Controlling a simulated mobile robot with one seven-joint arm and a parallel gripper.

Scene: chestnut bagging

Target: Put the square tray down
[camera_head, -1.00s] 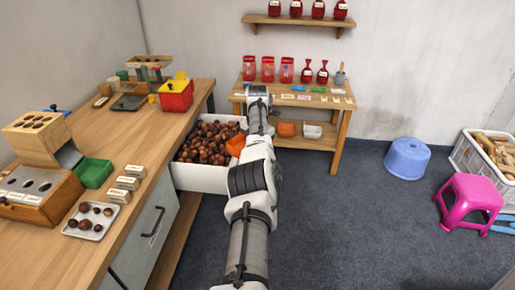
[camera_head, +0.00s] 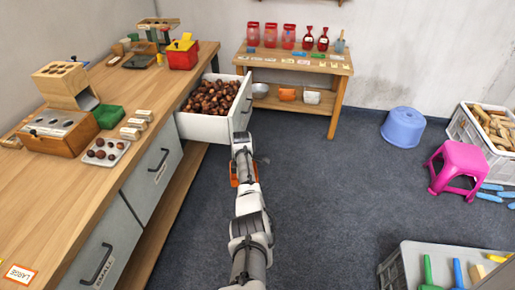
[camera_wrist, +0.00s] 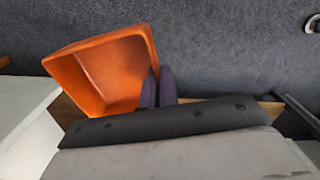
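The square tray (camera_wrist: 105,75) is an orange, open-topped box. In the wrist view it looks empty and tilted, with the dark fingers of my gripper (camera_wrist: 157,90) closed at its right wall. In the head view only bits of the orange tray (camera_head: 234,172) show beside my arm, above the floor and just right of the counter. My gripper's fingers are hidden there by my own arm.
An open white drawer (camera_head: 203,127) full of chestnuts juts from the wooden counter (camera_head: 60,215), close to my arm. A low table (camera_head: 325,68) with red bags on top and containers below stands beyond. Open floor (camera_head: 320,180) lies right; a grey crate (camera_head: 395,270) is near.

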